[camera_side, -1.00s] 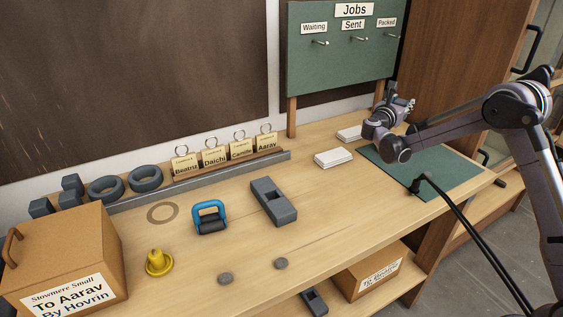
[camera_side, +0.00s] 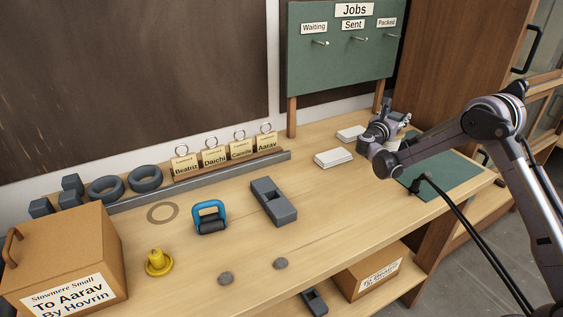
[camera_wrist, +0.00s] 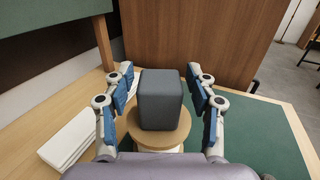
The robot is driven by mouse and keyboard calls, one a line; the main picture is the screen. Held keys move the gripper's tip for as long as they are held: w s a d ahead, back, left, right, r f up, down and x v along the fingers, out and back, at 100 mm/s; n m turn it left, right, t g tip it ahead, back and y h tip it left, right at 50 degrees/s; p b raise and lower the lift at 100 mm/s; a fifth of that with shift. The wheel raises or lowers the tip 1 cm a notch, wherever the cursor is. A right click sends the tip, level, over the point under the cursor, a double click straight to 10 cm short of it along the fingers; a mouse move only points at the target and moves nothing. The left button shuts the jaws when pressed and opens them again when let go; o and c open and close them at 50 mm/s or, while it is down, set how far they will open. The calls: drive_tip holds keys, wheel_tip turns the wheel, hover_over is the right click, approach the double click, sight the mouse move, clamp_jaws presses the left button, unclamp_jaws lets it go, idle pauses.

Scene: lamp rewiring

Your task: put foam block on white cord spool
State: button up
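A dark grey foam block (camera_wrist: 160,98) stands upright in the wrist view, between the fingers of my gripper (camera_wrist: 161,80). A clear gap shows on each side of the block, so the fingers are open and apart from it. The block appears to rest on the round wooden top of the white cord spool (camera_wrist: 157,146), whose pale body shows just below. In the side view my gripper (camera_side: 392,127) is at the back right of the bench, with a pale part of the spool (camera_side: 405,147) beside it. The block cannot be made out there.
The spool stands by the green mat (camera_side: 462,178). White card stacks (camera_side: 333,158) lie left of my gripper. The green Jobs board (camera_side: 340,60) rises behind it, and a brown cabinet side (camera_side: 440,60) is close by. A grey holder (camera_side: 273,202) lies mid-bench.

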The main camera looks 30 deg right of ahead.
drive_tip(key=shift+r, duration=0.15)
drive_tip(key=shift+a, duration=0.25)
drive_tip(key=v, duration=1.1)
drive_tip(key=s+a+r+m+y, duration=0.2)
drive_tip(key=s+m+y, duration=0.2)
drive_tip(key=s+m, duration=0.15)
drive_tip(key=s+a+r+m+y, duration=0.2)
drive_tip(key=s+m+y, duration=0.2)
drive_tip(key=s+m, duration=0.15)
drive_tip(key=s+a+f+m+y, duration=0.1)
drive_tip(key=s+a+m+y, duration=0.3)
drive_tip(key=s, duration=0.4)
drive_tip(key=s+a+f+m+y, duration=0.2)
drive_tip(key=s+a+m+y, duration=0.2)
drive_tip(key=s+a+m, duration=0.3)
drive_tip(key=shift+s+a+m+y, duration=0.3)
drive_tip(key=shift+s+a, duration=0.65)
drive_tip(key=shift+s, duration=0.2)
